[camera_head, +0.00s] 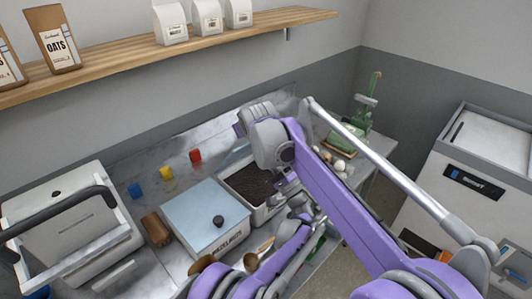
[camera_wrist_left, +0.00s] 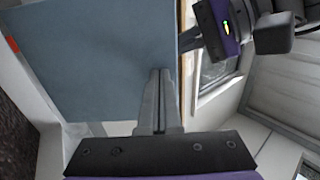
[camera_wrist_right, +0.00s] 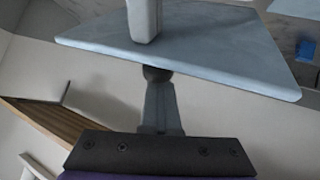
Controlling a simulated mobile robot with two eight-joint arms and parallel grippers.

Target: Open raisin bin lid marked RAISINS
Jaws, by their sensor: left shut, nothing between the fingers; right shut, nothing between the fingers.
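An open white bin (camera_head: 238,178) with dark brown contents stands mid-counter in the head view, partly behind my arm. I can read no RAISINS label. To its left is a bin marked HAZELNUTS (camera_head: 216,246), with its blue-grey lid (camera_head: 188,208) on. My left gripper (camera_wrist_left: 161,72) is shut and empty, over a large blue-grey panel (camera_wrist_left: 95,55). My right gripper (camera_wrist_right: 157,85) is shut and empty; its fingertips are close to a dark knob (camera_wrist_right: 156,73) below a blue-grey panel (camera_wrist_right: 230,58). Which bin either panel belongs to, and whether the fingertips touch, I cannot tell.
A white container (camera_head: 65,232) with a dark handle stands at the left. Blue, yellow and red blocks (camera_head: 195,155) lie behind the bins. A wooden shelf (camera_head: 130,52) runs above. My arms crowd the right-hand side.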

